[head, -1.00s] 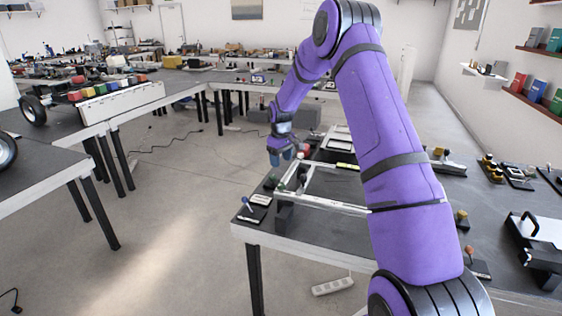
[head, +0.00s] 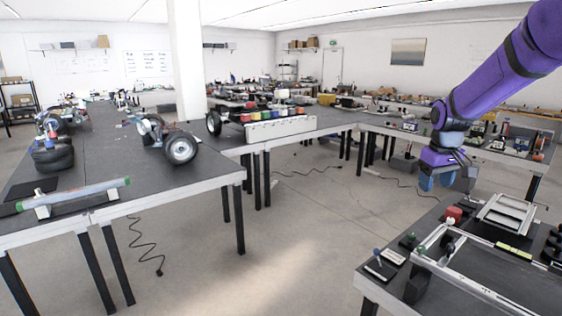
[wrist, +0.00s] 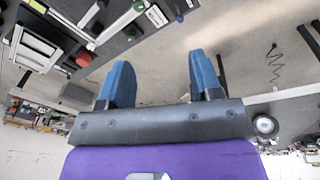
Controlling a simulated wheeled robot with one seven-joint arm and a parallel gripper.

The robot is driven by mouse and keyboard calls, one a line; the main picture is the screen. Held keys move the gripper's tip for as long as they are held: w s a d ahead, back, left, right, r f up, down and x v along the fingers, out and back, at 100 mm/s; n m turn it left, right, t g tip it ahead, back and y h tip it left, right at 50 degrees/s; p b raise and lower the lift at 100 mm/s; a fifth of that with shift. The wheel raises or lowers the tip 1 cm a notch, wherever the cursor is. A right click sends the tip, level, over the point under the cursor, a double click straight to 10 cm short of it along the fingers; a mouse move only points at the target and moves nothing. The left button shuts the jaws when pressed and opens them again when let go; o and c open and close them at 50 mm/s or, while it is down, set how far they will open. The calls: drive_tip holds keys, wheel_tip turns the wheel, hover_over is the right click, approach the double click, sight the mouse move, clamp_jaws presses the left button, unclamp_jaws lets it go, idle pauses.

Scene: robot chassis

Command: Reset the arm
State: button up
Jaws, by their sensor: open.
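My purple arm reaches in from the upper right of the head view. My gripper (head: 448,178) hangs at its end, above the back left part of the right-hand table (head: 363,283). In the wrist view my gripper (wrist: 160,85) shows two blue fingers spread wide apart, with nothing between them but floor beyond. It touches nothing that I can see.
Below the gripper stand a white metal frame (head: 441,268), a red-topped part (head: 453,214) and a silver tray (head: 505,213). The left table (head: 110,195) carries wheels (head: 181,147) and a tube (head: 75,194). Open floor (head: 260,265) lies between the tables.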

drive_tip(key=s+a+r+m+t, duration=0.1)
drive_tip(key=s+a+r, duration=0.3)
drive_tip(key=s, duration=0.5)
drive_tip(key=s+a+r+t, duration=0.1)
drive_tip(key=s+a+r, duration=0.2)
drive_tip(key=s+r, duration=0.45)
drive_tip(key=s+a+t, duration=0.1)
drive_tip(key=s, duration=0.8)
drive_tip(key=s+a+f+m, duration=0.1)
drive_tip(key=s+a, duration=0.1)
drive_tip(key=s, duration=0.7)
drive_tip(key=shift+s+f+t+y, duration=0.2)
drive_tip(key=shift+f+t+y, duration=0.05)
drive_tip(key=shift+t+y, duration=0.15)
